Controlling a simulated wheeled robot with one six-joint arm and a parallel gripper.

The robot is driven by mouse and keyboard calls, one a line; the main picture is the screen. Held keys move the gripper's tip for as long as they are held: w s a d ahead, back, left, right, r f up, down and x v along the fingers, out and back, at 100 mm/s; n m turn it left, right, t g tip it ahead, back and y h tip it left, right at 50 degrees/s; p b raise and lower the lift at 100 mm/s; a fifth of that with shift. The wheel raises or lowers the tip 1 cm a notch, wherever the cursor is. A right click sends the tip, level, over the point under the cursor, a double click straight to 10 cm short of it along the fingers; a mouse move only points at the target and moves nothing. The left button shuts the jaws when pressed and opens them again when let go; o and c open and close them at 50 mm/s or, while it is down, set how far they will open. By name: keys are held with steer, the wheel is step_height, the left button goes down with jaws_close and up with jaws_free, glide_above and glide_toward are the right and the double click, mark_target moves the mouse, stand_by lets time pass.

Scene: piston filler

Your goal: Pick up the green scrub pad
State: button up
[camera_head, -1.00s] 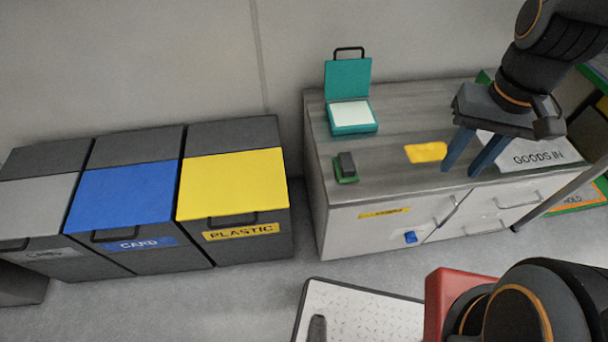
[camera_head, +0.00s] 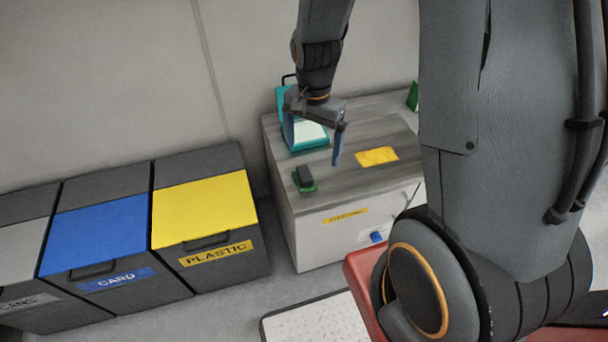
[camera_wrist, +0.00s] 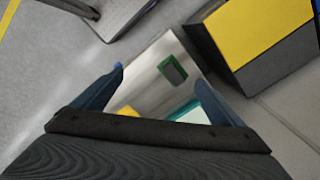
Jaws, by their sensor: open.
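The green scrub pad (camera_head: 309,187) lies near the front left corner of the grey cabinet top (camera_head: 345,185), with a dark grey block on top of it. In the wrist view the pad (camera_wrist: 180,75) shows between my fingers, its green edge around the dark block. My gripper (camera_head: 314,146) is open and empty, its blue fingers pointing down above the cabinet top. It is apart from the pad, and in the head view it overlaps the teal case behind.
An open teal case (camera_head: 308,142) stands behind the pad. A yellow cloth-like piece (camera_head: 377,156) lies to its right. Blue and yellow-lidded bins (camera_head: 203,208) stand left of the cabinet. My arm hides the cabinet's right side.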

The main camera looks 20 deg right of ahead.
mark_target(305, 172)
steer(key=w+f+m+p, duration=0.1)
steer(key=f+m, duration=0.1)
steer(key=f, duration=0.1)
steer(key=w+f+m, duration=0.2)
steer(key=f+m, duration=0.1)
steer(key=w+f+m+p, duration=0.1)
steer(key=w+f+m, duration=0.1)
steer(key=f+m, duration=0.1)
steer(key=shift+w+f+p, duration=0.25)
steer(key=shift+f+p, duration=0.1)
steer(key=shift+f, duration=0.15)
steer(key=shift+w+f, duration=0.1)
steer(key=shift+f, duration=1.25)
steer(key=shift+w+f+p, duration=0.2)
steer(key=shift+f+p, duration=0.35)
steer(key=shift+f, duration=0.8)
steer(key=shift+w+f+p, duration=0.15)
steer(key=shift+f+p, duration=0.35)
steer(key=shift+f, duration=0.85)
steer(key=c, duration=1.2)
steer(key=shift+o, duration=0.2)
steer(key=shift+r+b, duration=1)
steer(key=shift+r, duration=4.05)
